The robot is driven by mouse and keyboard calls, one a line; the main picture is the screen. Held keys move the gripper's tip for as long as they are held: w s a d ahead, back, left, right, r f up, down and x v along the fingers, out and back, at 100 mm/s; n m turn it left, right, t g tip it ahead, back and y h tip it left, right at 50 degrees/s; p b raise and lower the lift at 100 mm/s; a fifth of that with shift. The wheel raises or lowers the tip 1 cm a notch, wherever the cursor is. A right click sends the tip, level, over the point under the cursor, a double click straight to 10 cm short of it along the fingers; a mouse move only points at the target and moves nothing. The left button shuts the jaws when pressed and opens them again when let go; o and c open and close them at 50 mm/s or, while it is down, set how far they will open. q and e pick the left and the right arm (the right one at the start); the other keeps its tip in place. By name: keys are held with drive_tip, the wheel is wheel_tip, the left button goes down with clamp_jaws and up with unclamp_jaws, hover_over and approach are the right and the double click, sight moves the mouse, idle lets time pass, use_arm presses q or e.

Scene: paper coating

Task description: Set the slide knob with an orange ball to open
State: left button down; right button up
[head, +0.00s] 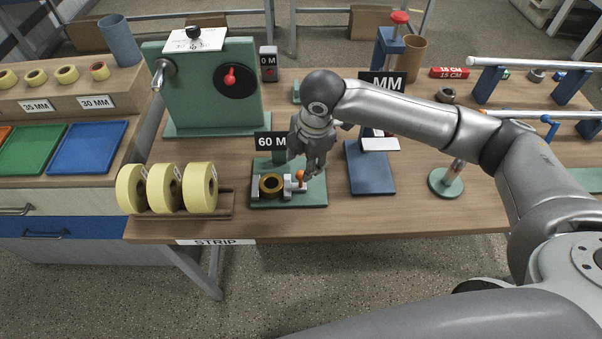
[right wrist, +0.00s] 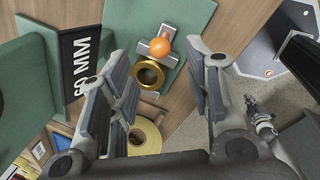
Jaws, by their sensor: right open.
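The orange ball (head: 300,175) tops the slide knob on a small green-based fixture (head: 315,196) labelled 60 MM. In the right wrist view the orange ball (right wrist: 160,47) sits on a grey metal slide block beside a brass ring (right wrist: 149,74). My right gripper (head: 312,167) is above the right part of the fixture, pointing down, close to the ball. Its jaws are open and empty; in the right wrist view the ball shows beyond the gap between the fingers (right wrist: 163,80). I cannot tell whether a finger touches it. My left gripper is not in view.
Yellow tape rolls (head: 166,188) stand on a rack left of the fixture. A green panel with a red knob (head: 229,77) stands behind. A blue-based stand (head: 371,172) is to the right, and a round-based post (head: 447,181) farther right. The table's front edge (head: 370,228) is near.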

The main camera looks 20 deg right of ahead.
sight(302, 173)
drive_tip(key=f, duration=0.2)
drive_tip(key=w+f, duration=0.1)
drive_tip(key=f, duration=0.2)
drive_tip(key=f+p, duration=0.1)
drive_tip(key=f, duration=0.2)
drive_tip(key=shift+w+a, duration=0.25)
clamp_jaws()
